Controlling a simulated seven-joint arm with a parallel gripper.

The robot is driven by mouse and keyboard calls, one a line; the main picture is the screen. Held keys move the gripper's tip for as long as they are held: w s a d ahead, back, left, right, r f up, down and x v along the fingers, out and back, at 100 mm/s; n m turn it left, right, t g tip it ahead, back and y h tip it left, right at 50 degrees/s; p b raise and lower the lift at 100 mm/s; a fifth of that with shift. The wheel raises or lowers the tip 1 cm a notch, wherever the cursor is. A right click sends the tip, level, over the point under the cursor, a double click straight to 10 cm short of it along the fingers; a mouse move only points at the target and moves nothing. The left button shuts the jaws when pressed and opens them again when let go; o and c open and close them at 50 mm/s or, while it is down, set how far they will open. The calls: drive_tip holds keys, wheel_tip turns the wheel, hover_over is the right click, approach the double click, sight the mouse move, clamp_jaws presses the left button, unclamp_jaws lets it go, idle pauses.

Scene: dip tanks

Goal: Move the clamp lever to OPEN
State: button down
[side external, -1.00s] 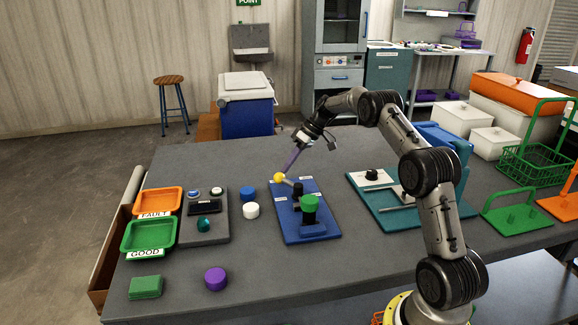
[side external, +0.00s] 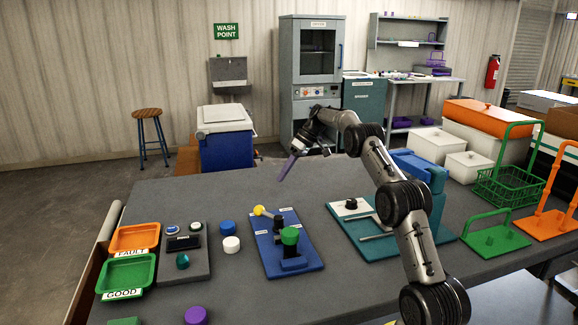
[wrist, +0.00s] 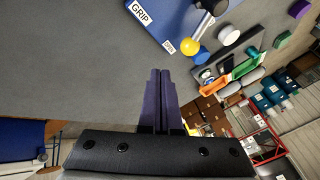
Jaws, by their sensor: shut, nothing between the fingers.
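The clamp lever ends in a yellow knob (side external: 258,210) and pivots on a black post (side external: 277,225) on a blue plate (side external: 305,262). The lever points towards the plate's back left corner. In the wrist view the yellow knob (wrist: 190,46) is beside a small white label (wrist: 168,45) that is hard to read; the GRIP label (wrist: 140,12) lies farther along the plate. My gripper (side external: 282,180), with purple fingers, is shut and empty. It hangs above and behind the knob, clear of it. The fingers also show shut in the wrist view (wrist: 160,75).
A green knob (side external: 290,235) stands on the plate's front part. Blue and white round pieces (side external: 229,236) are left of the plate. A teal fixture plate (side external: 375,250) stands to the right. Open table lies behind the blue plate.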

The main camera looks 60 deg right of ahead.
drive_tip(key=shift+v, duration=1.8)
